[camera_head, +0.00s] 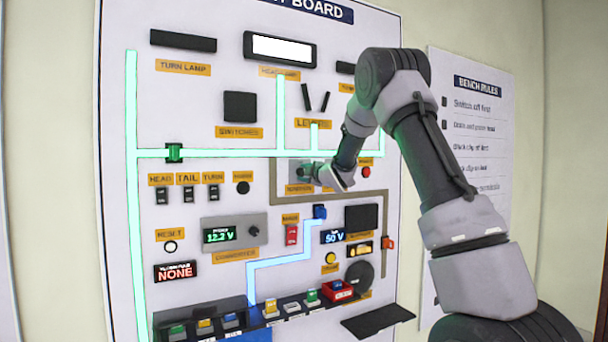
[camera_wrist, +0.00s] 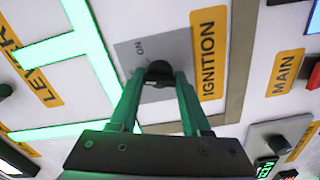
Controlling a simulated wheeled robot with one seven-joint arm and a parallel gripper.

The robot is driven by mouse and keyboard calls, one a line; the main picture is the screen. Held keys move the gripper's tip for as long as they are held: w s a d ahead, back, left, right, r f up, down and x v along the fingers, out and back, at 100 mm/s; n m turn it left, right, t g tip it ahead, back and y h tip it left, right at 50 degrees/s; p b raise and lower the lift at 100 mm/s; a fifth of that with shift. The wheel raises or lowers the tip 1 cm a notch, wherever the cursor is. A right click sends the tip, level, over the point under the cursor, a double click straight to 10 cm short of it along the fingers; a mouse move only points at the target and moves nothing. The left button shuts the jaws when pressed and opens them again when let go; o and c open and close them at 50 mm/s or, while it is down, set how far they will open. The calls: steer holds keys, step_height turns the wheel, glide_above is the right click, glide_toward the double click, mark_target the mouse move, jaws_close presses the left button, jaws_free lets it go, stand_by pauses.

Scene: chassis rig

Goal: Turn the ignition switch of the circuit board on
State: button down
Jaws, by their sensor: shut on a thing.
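The circuit board (camera_head: 215,105) is a white upright panel with labelled parts. Its ignition switch shows in the wrist view as a small dark knob (camera_wrist: 158,71) on a grey plate (camera_wrist: 128,50), beside the orange IGNITION label (camera_wrist: 208,54). In the head view my gripper (camera_head: 313,174) is at the grey ignition plate (camera_head: 297,168), and the wrist hides the knob there.
A red button (camera_head: 366,171) sits just right of the wrist. A green fuse (camera_head: 174,152), a blue connector (camera_head: 319,212) and a red switch (camera_head: 291,235) are nearby. The headlamp panel (camera_head: 281,49) is lit white. A tray (camera_head: 207,312) juts out below.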

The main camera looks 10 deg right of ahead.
steer(key=shift+f+m, duration=0.1)
steer(key=shift+m, duration=4.1)
steer(key=shift+c, duration=2.2)
jaws_free()
steer(key=shift+s, duration=0.1)
steer(key=v, duration=1)
steer(key=shift+s+d, duration=0.15)
steer(key=shift+s, duration=0.15)
